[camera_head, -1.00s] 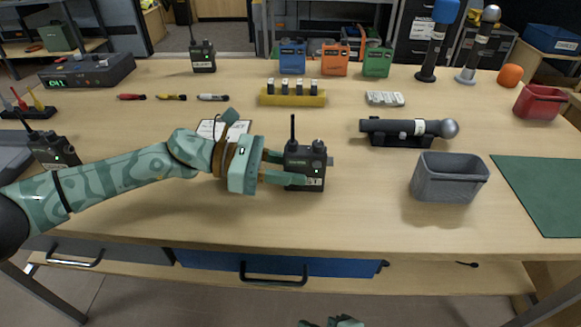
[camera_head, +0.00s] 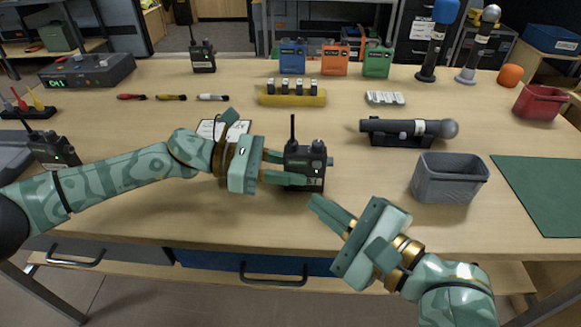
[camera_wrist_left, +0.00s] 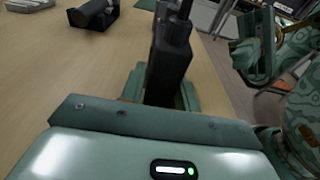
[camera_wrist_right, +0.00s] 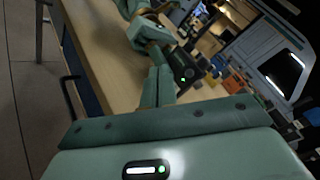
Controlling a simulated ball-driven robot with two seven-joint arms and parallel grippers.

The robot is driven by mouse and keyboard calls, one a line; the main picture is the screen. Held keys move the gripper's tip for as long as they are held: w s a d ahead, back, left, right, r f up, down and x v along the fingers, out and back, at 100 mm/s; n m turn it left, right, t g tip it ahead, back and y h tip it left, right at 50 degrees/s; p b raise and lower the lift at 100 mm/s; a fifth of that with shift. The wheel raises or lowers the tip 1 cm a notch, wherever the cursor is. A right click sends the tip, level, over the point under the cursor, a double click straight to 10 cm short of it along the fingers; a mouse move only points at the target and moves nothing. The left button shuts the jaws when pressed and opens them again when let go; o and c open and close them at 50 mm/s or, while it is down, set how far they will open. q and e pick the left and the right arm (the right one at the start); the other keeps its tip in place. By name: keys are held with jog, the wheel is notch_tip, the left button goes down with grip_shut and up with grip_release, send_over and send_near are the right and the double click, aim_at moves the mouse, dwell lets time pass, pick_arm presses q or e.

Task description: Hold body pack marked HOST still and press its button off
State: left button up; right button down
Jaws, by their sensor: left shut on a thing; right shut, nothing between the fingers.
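A black body pack (camera_head: 305,165) with a short antenna and knobs stands upright on the table in the head view. A small label shows low on its front, too small to read. My left gripper (camera_head: 286,170) is shut on this pack from the left. The pack also shows between the left fingers in the left wrist view (camera_wrist_left: 170,62). My right gripper (camera_head: 322,208) is shut and empty, in front of the pack and to its lower right, apart from it. In the right wrist view the pack (camera_wrist_right: 183,68) shows a green light just beyond the right fingertips (camera_wrist_right: 160,75).
Other black packs stand at the back (camera_head: 203,57) and at the left (camera_head: 52,150). A grey bin (camera_head: 448,180) and a microphone on a cradle (camera_head: 405,131) are to the right. A yellow battery holder (camera_head: 292,97) is behind. The table front is clear.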

jog(key=shift+w, duration=2.6)
jog(key=shift+w, duration=0.1)
jog(key=shift+w, duration=0.3)
jog(key=shift+w, duration=0.15)
dwell(0.4)
jog(key=shift+s, duration=0.6)
jog(key=shift+s, duration=3)
